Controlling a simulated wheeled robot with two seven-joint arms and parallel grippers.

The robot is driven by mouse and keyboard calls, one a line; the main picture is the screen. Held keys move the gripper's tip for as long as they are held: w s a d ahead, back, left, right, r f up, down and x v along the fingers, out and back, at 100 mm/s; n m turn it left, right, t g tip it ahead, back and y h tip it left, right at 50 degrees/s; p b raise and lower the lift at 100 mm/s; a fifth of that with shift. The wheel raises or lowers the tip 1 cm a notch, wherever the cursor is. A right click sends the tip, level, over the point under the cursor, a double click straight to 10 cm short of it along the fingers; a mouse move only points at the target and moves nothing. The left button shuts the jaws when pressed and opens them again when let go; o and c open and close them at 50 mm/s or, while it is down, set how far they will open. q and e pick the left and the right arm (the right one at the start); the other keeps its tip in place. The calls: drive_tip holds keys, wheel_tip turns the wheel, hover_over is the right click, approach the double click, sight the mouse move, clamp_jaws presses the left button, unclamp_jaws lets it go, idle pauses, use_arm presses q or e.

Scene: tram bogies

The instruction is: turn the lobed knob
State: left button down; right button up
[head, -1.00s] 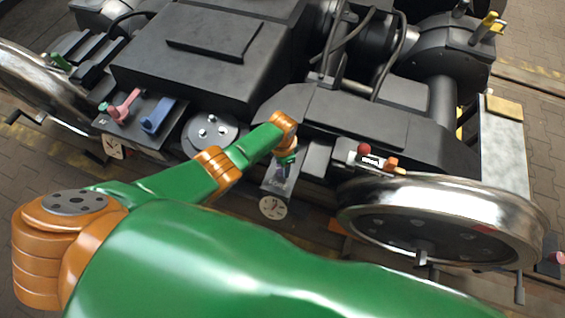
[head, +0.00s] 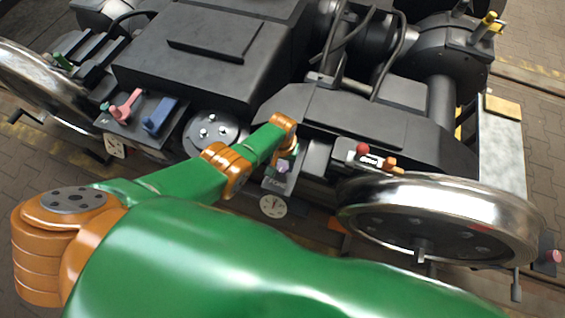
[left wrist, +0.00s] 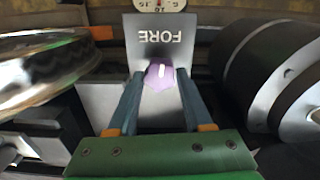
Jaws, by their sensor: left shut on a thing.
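The lobed knob (left wrist: 159,75) is purple with a white mark and sits on a grey plate lettered FORE (left wrist: 159,38), which reads upside down in the left wrist view. In the head view the knob (head: 283,167) shows small beside the end of my left arm. My left gripper (left wrist: 160,84) reaches the knob with one finger on each side and is shut on it. In the head view my left gripper (head: 285,160) is mostly hidden by its own wrist. My right gripper is in neither view.
A dial gauge (head: 272,206) hangs below the plate. A large steel wheel (head: 440,215) stands to the right, with a red-knobbed lever (head: 362,149) above it. Pink (head: 126,106) and blue (head: 158,116) handles are at the left. The dark bogie frame (head: 350,115) lies behind.

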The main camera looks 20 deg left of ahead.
sight(282, 167)
use_arm(q)
drive_tip(key=shift+n, duration=0.8)
drive_tip(key=shift+c, duration=1.5)
unclamp_jaws()
drive_tip(key=shift+r, duration=0.15)
wheel_tip(282, 167, up, 7)
drive_tip(key=p, duration=0.6)
